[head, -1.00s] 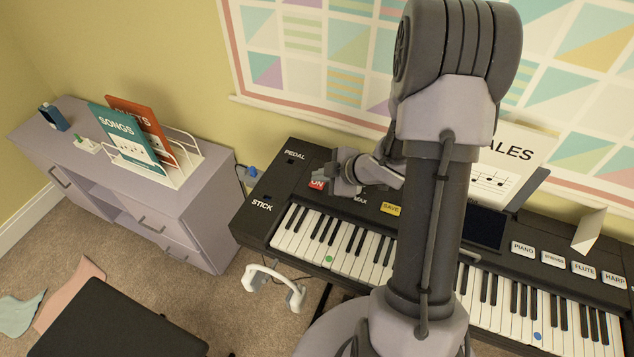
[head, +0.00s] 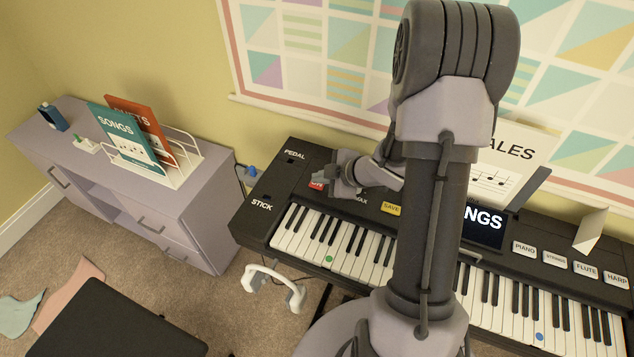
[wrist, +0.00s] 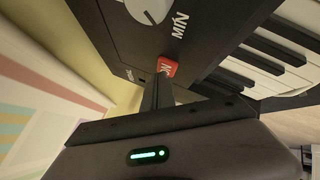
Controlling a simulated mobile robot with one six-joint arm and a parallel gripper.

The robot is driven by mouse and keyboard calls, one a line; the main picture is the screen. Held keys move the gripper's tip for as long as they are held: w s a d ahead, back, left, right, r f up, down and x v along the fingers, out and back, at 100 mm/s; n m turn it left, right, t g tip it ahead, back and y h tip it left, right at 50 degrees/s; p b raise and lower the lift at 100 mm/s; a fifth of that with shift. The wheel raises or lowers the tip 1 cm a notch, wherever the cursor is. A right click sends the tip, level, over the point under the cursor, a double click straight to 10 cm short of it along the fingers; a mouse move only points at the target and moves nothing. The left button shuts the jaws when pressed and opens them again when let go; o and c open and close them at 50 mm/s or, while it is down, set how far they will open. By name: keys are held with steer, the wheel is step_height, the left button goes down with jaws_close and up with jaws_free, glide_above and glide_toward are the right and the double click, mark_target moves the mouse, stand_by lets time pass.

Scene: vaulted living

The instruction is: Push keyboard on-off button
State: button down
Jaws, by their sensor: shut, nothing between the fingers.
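The black keyboard (head: 270,203) stands along the wall, and its screen (head: 487,226) is lit with white letters, partly hidden by my arm. In the wrist view the red button (wrist: 167,67) shows right at the tip of my shut, empty gripper (wrist: 158,85). The fingertips appear to touch it or lie just over it; I cannot tell how far it is pressed.
A yellow SAVE button (head: 391,208) and a knob (wrist: 147,10) are on the same panel. White headphones (head: 272,287) hang at the keyboard's front. A lilac cabinet (head: 190,212) with song books stands to the left. A music sheet (head: 506,165) stands behind the keys.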

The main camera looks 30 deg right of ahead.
mark_target(320, 185)
steer(key=shift+r+p, duration=0.45)
steer(key=shift+p, duration=0.05)
step_height(320, 185, up, 6)
steer(key=p, duration=0.6)
